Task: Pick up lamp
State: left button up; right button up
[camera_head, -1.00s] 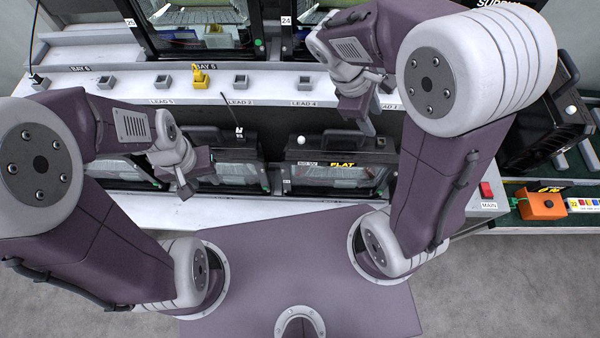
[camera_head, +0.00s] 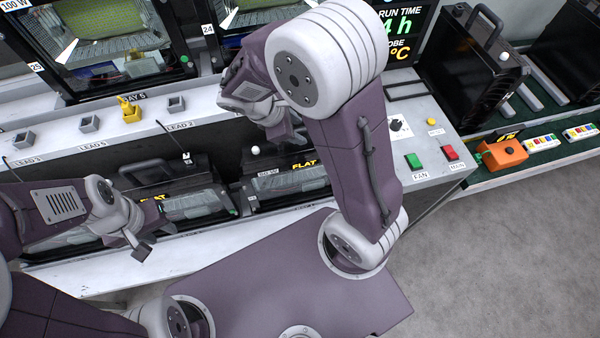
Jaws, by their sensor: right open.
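Several black floodlight lamps show. Two sit on the lower shelf of the bench, one labelled FLAT (camera_head: 290,184) in the middle and one left of it (camera_head: 195,205). Larger lit lamps stand on the upper level, at upper left (camera_head: 100,40) and top middle (camera_head: 262,12). A black lamp with a handle (camera_head: 470,80) stands on the green surface at right. My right gripper (camera_head: 290,132) is open over the bench front, above the FLAT lamp, partly hidden by my arm. My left gripper (camera_head: 140,248) is low at left, in front of the lower shelf; its jaw gap is unclear.
The white bench ledge carries small grey sockets (camera_head: 89,124) and a yellow plug (camera_head: 131,112). A panel with a green FAN switch (camera_head: 413,161) and red MAIN switch (camera_head: 450,153) is at right. An orange box (camera_head: 503,153) lies beyond. Grey floor (camera_head: 500,260) is clear at lower right.

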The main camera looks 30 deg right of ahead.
jog(key=shift+x, duration=0.95)
jog(key=shift+a, duration=0.1)
jog(key=c, duration=0.9)
grip_shut()
jog(key=shift+w+r, duration=0.1)
jog(key=shift+w, duration=0.1)
